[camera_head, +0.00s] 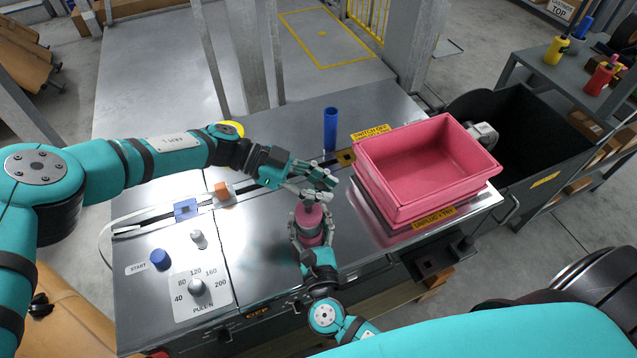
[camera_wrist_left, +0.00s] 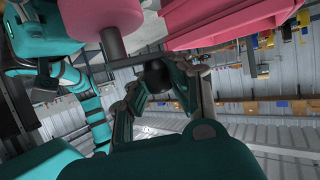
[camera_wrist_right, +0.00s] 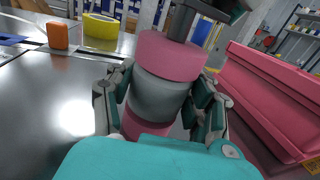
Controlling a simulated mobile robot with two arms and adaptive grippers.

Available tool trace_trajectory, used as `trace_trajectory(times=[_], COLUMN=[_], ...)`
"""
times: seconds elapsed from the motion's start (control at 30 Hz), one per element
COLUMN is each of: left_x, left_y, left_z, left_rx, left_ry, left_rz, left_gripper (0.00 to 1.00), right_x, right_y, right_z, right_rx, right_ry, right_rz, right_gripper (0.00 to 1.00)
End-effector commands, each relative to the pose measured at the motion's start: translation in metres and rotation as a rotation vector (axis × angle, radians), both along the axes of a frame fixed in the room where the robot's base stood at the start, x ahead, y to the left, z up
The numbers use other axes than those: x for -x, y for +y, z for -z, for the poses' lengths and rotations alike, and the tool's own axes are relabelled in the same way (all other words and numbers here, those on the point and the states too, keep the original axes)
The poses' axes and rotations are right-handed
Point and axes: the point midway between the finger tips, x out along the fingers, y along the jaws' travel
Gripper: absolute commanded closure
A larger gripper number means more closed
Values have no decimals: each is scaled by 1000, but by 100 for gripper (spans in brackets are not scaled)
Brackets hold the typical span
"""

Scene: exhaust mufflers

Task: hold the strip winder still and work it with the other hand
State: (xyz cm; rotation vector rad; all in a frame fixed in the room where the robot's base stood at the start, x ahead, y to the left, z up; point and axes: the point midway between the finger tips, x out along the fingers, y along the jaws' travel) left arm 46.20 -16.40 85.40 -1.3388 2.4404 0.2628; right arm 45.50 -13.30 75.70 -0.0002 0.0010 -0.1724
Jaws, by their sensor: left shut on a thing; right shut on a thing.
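The strip winder (camera_head: 309,214) stands upright on the steel bench top (camera_head: 262,235), a pink and grey cylinder with a shaft on top. My right gripper (camera_head: 312,240) is shut around its body; the right wrist view shows the fingers either side of the grey middle band (camera_wrist_right: 160,97). My left gripper (camera_head: 320,186) is above the winder. In the left wrist view its fingers close on a round black knob (camera_wrist_left: 158,74), beside the winder's grey shaft (camera_wrist_left: 115,45).
A pink bin (camera_head: 425,172) stands close to the right. A blue upright tube (camera_head: 330,129) is behind. An orange block (camera_head: 222,194), a blue block (camera_head: 186,209) and a control panel (camera_head: 200,292) lie to the left. Bare steel surrounds the winder's left side.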

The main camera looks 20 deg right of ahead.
Motion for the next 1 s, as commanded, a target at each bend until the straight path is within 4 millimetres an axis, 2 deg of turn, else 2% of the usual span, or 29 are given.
trace_trajectory(times=[0.43, 1.0], left_x=[8, 10], left_y=[-2, 2], left_z=[1, 2], left_rx=[0, -7], left_ry=[-3, 4], left_rz=[248, 305], left_gripper=[100, 100], right_x=[0, 0], right_y=[-2, -3], right_z=[0, 0], right_rx=[0, -1], right_ry=[0, 0], right_rz=[4, 6], right_gripper=[83, 83])
